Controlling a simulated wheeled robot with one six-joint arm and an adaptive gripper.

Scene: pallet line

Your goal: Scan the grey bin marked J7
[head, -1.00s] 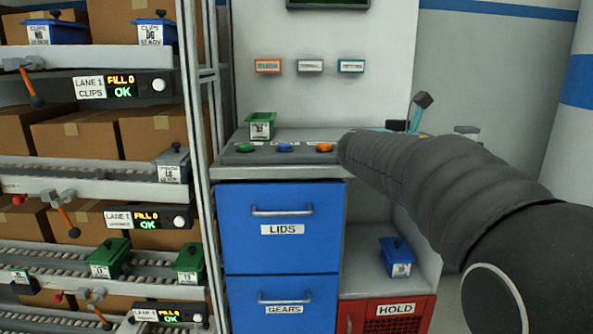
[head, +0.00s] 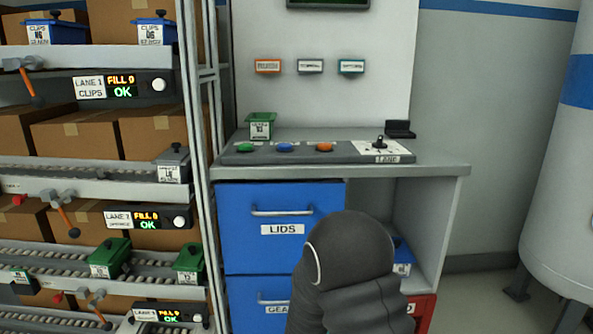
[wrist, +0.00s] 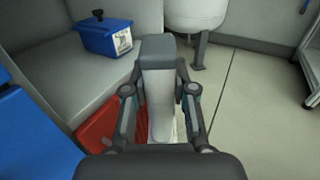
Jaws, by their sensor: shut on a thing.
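My gripper (wrist: 159,95) shows in the wrist view, shut on a grey tool (wrist: 158,70) with a dark block-shaped end and a paler body; it looks like a hand scanner, though I cannot be sure. In the head view my arm hides the gripper. A grey bin (head: 172,166) with a dark lid knob stands at the right end of a shelf lane at the left. Its white label is too small to read surely, so I cannot tell whether it says J7.
A bench (head: 440,170) with coloured buttons holds a green bin (head: 261,126) and a black stand (head: 400,129). A blue bin (wrist: 105,38) sits on the ledge above the red HOLD box (wrist: 97,125). Green bins (head: 110,257) stand on a lower lane. Floor (wrist: 255,85) at right is clear.

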